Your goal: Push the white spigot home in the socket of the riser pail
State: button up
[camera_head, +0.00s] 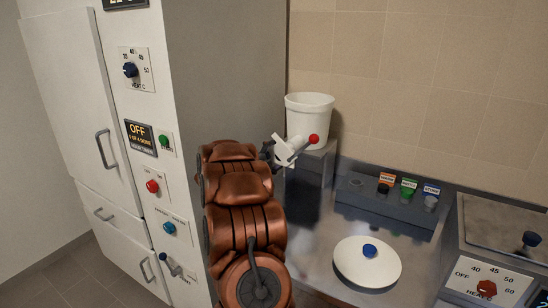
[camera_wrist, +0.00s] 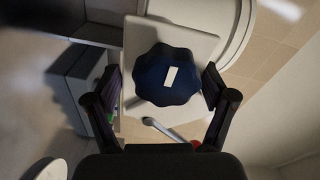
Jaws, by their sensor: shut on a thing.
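The white riser pail (camera_head: 310,112) stands upright on a grey block (camera_head: 316,158) against the tiled wall. The white spigot (camera_head: 287,150), with a red ball end (camera_head: 314,139), is at the pail's lower front. My gripper (camera_head: 269,151) is shut on the spigot from the left and is partly hidden behind my arm. In the wrist view my gripper (camera_wrist: 165,92) has a finger on each side of a dark blue lobed knob (camera_wrist: 158,82) in front of a pale square plate (camera_wrist: 203,47). The socket is hidden, and I cannot tell how deep the spigot sits.
A tall white cabinet (camera_head: 70,80) with a grey side stands left of my arm. Bare counter surrounds the lid.

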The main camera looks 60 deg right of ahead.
jog(key=shift+d, duration=0.25)
jog(key=o, duration=1.6)
jog(key=a, duration=1.2)
jog(key=shift+w+r, duration=0.2)
jog(key=shift+r, duration=0.1)
